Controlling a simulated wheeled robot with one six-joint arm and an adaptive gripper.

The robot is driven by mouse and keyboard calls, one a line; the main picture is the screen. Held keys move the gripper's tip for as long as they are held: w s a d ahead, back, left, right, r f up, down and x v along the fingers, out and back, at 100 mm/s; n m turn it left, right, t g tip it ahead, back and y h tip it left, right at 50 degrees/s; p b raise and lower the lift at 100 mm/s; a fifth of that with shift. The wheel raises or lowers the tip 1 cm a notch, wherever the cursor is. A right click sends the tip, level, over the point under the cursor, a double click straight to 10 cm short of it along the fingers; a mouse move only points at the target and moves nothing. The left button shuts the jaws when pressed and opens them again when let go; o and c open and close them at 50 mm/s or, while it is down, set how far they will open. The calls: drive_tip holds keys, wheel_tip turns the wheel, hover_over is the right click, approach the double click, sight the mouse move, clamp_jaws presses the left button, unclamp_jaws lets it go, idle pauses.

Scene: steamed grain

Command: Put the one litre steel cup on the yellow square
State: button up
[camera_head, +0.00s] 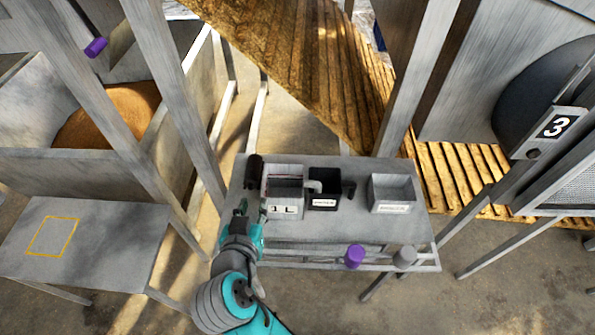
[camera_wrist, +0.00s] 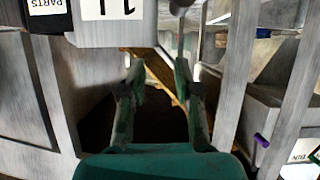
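The one litre steel cup (camera_head: 286,203) is a box-shaped grey cup with a white "1 L" label, standing on the middle grey table. In the wrist view the cup (camera_wrist: 142,30) is at the top edge with its label upside down. My gripper (camera_head: 250,212) is just left of the cup. In the wrist view my gripper (camera_wrist: 160,70) has its two green fingers apart with nothing held between them. A thin dark bar, perhaps the cup's handle, shows above the fingertips. The yellow square (camera_head: 52,236) is an empty outline on the low grey table at left.
A black labelled container (camera_head: 323,190) stands right of the cup, and a grey labelled bin (camera_head: 391,194) farther right. A dark cylinder (camera_head: 255,168) is behind my gripper. A purple cylinder (camera_head: 355,256) and a grey one (camera_head: 405,257) are at the front rail. Slanted posts rise between the tables.

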sight(263, 181)
drive_tip(key=x, duration=1)
drive_tip(key=shift+w+d+r, duration=0.3)
drive_tip(key=shift+w+d, duration=0.05)
drive_tip(key=shift+w, duration=0.05)
clamp_jaws()
